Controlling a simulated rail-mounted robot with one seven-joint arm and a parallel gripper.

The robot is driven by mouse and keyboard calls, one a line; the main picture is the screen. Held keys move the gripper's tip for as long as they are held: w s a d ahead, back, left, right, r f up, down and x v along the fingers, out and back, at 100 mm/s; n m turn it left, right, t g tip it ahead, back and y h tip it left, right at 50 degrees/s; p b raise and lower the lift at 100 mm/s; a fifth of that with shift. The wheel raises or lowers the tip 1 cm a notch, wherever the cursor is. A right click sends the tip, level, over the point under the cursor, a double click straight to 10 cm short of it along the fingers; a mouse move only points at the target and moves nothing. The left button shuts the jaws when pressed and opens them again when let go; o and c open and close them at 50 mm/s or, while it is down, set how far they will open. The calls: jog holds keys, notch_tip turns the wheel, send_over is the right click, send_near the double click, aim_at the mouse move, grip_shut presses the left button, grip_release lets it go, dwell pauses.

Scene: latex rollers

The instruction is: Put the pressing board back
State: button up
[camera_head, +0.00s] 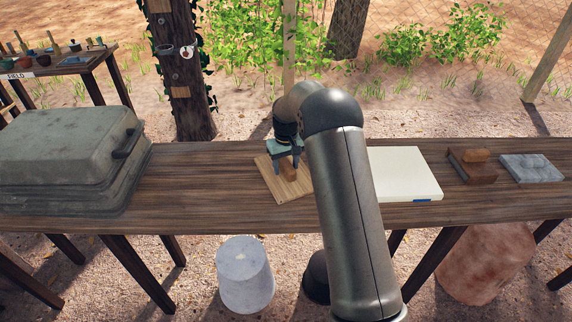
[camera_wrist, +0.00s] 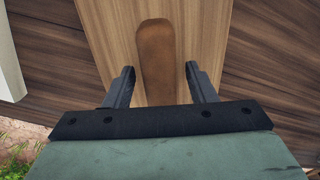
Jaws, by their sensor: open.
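The pressing board appears to be the light wooden board (camera_head: 272,185) with a brown rounded handle (camera_head: 290,172). It lies flat and slightly turned on the table, left of my arm. In the wrist view the board (camera_wrist: 115,30) spans the upper middle, with its handle (camera_wrist: 155,60) running lengthwise. My gripper (camera_head: 287,166) is over the board and points down. In the wrist view my gripper (camera_wrist: 160,70) is open, with one finger on each side of the handle and a gap on both sides. My arm hides part of the table to the right.
The dark wooden table (camera_head: 200,170) is clear left of the board. A large grey lidded case (camera_head: 65,150) stands at far left. Right of my arm are a white slab (camera_head: 408,172), a brown block (camera_head: 470,172) with a smaller piece on top, and a grey slab (camera_head: 530,168).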

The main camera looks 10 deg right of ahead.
aim_at(286, 162)
notch_tip(286, 162, up, 12)
jog(key=f+b, duration=0.1)
jog(key=s+r, duration=0.6)
jog(key=s, duration=0.4)
jog(key=s+f+m, duration=0.1)
jog(key=s+f, duration=0.1)
jog(key=s, duration=1.3)
jog(key=s+f+m, duration=0.1)
jog(key=s+f, duration=0.1)
jog(key=s, duration=1.4)
jog(key=shift+m+t, duration=0.3)
